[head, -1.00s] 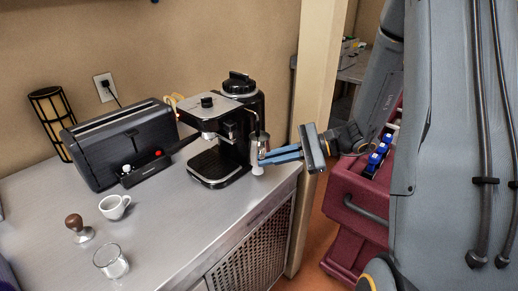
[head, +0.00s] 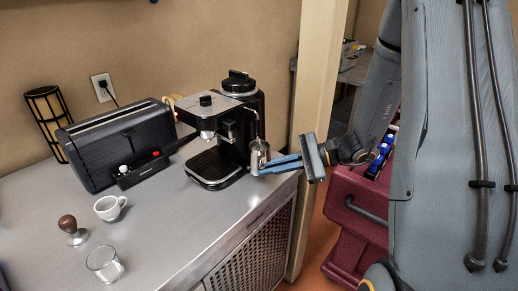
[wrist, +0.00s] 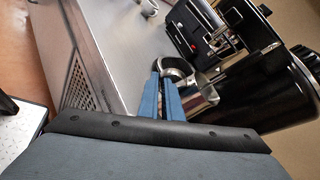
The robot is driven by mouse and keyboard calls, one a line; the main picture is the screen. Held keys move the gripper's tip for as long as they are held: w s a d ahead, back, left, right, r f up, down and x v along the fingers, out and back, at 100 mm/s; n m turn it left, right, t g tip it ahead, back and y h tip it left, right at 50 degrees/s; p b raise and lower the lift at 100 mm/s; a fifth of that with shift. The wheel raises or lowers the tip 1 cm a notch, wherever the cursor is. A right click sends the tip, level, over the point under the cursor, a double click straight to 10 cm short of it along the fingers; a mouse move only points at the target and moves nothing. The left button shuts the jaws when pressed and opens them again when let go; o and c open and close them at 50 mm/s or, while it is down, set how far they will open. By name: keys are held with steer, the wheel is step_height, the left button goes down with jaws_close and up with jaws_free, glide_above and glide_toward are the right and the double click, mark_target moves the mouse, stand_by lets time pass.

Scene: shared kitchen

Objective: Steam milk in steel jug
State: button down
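The steel jug (head: 260,158) is upright at the right side of the black and steel espresso machine (head: 222,140), near the counter's right edge. My gripper (head: 277,164) reaches in from the right with its blue fingers close together at the jug's side. The thin steam wand (head: 257,124) comes down from the machine to the jug's mouth. I cannot tell how deep its tip sits. The milk does not show.
A black toaster (head: 118,143) stands left of the machine. A white cup (head: 109,208), a wooden-handled tamper (head: 72,231) and a clear glass (head: 104,264) are on the front left of the counter (head: 180,225). A pillar (head: 312,100) is behind right; a red cart (head: 355,215) stands right.

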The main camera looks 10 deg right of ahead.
steer(key=shift+f+b, duration=1.3)
steer(key=shift+f, duration=0.75)
steer(key=shift+s, duration=0.1)
steer(key=s+d+p, duration=0.3)
steer(key=s+d, duration=0.5)
steer(key=s, duration=0.4)
steer(key=shift+d+p, duration=0.35)
steer(key=shift+d, duration=0.05)
stand_by(0.9)
steer(key=shift+r, duration=0.15)
step_height(320, 180, up, 3)
steer(key=shift+f+p, duration=0.15)
steer(key=shift+p, duration=1.1)
